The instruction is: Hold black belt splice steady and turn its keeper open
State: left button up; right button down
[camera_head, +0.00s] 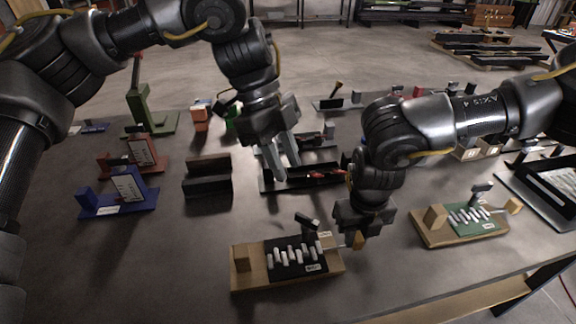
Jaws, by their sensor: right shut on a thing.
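The black belt splice (284,264) lies near the table's front edge, a black pad with pale pegs on a wooden base (250,282). A dark tab, which looks like its keeper (307,222), stands at the back of the pad, slanted. A wooden handle (358,241) is at the splice's right end. My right gripper (354,238) points down there, shut on the handle as far as I can tell; its fingertips partly hide it. My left gripper (289,179) is open and empty, behind the splice and apart from it, pointing down above black fixtures.
A green belt splice (465,217) on a wooden base lies to the right. Black fixtures (208,178), a blue stand (118,198) and a red-brown stand (137,160) are on the left. The table is bare left of the black splice. My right forearm hides part of the back.

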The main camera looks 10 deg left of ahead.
pick_arm(q)
jog(key=g+h, duration=0.4)
jog(key=h, duration=0.4)
send_near(303, 216)
jog(key=x, duration=0.9)
jog(key=shift+d, duration=0.15)
grip_shut()
